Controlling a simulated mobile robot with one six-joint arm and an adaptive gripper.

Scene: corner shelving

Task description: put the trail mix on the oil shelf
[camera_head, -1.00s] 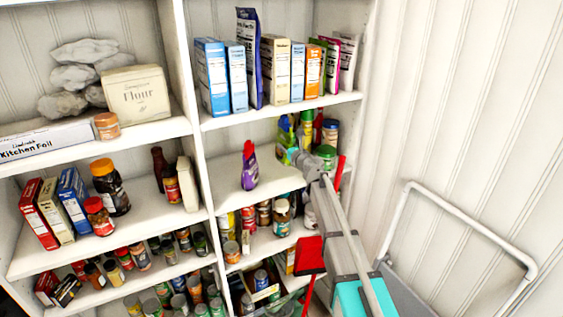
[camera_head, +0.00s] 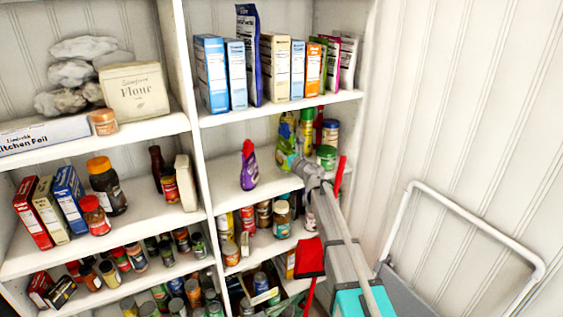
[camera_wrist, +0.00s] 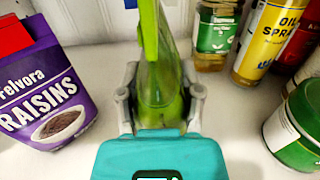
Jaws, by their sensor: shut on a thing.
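A green pouch, which looks like the trail mix (camera_head: 286,143), is upright over the middle right shelf (camera_head: 270,178), and its front label is not readable. My gripper (camera_wrist: 160,95) is shut on the pouch, with one finger on each side of its lower part. The pouch (camera_wrist: 165,60) is seen edge-on in the wrist view. A yellow oil spray can (camera_wrist: 268,40) stands on this shelf behind it to the right. I cannot tell whether the pouch's base touches the shelf.
A purple raisins pouch (camera_wrist: 62,85) stands left of my gripper. A green-labelled jar (camera_wrist: 217,32) and a green-lidded jar (camera_wrist: 292,125) stand to the right. The shelf above (camera_head: 280,108) holds boxes and bags. Bare shelf lies between the raisins and my gripper.

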